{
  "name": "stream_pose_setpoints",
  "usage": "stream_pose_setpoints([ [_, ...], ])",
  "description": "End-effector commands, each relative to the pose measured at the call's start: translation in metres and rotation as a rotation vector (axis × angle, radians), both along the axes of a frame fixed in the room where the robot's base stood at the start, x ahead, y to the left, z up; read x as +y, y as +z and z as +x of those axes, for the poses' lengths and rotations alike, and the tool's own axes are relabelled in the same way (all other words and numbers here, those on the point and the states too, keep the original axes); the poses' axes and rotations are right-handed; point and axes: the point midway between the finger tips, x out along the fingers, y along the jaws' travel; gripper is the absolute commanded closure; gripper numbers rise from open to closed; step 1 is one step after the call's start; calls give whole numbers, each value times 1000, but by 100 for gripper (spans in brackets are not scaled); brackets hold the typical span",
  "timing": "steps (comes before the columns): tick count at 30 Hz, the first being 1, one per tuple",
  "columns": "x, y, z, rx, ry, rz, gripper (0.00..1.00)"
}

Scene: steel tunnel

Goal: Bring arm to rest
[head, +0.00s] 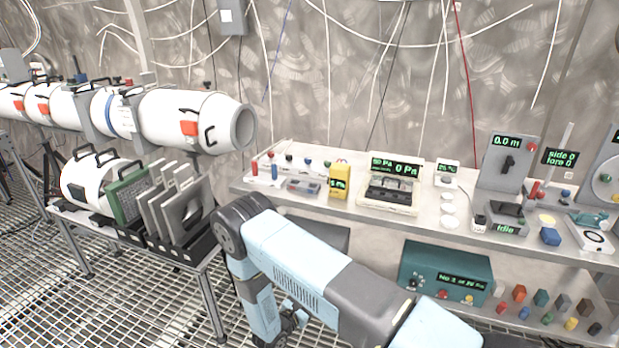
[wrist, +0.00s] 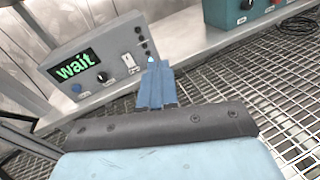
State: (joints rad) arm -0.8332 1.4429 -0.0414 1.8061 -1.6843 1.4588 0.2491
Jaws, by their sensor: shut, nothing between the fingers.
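My gripper (wrist: 156,80) shows in the wrist view as blue fingers in front of a dark plate, shut and empty. In the head view my light blue arm (head: 300,262) rises from the lower right to a dark elbow, then bends down in front of the bench. The gripper's end is low there, and its fingers are too hidden to make out. In the wrist view the fingertips overlap the lower right of a grey control box (wrist: 105,70) reading "wait"; I cannot tell whether they touch it.
A bench (head: 345,205) with instruments runs along the wall, with a teal box (head: 445,272) on its lower shelf. Left stands a rack (head: 205,262) of grey plates (head: 185,215), below a white tube (head: 180,118). The grating floor (head: 120,305) at lower left is clear.

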Motion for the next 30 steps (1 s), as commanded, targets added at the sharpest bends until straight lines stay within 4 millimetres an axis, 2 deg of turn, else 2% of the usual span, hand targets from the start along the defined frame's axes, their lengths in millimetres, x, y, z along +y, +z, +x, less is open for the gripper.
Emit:
stream_pose_setpoints([
  [1,-3,21,8,-13,-42,23,100],
  [6,-19,77,25,-43,-184,96,100],
  [15,-55,172,39,-90,-420,237,100],
  [23,-91,248,35,-131,-615,377,100],
  [30,-124,312,22,-168,-780,520,100],
])
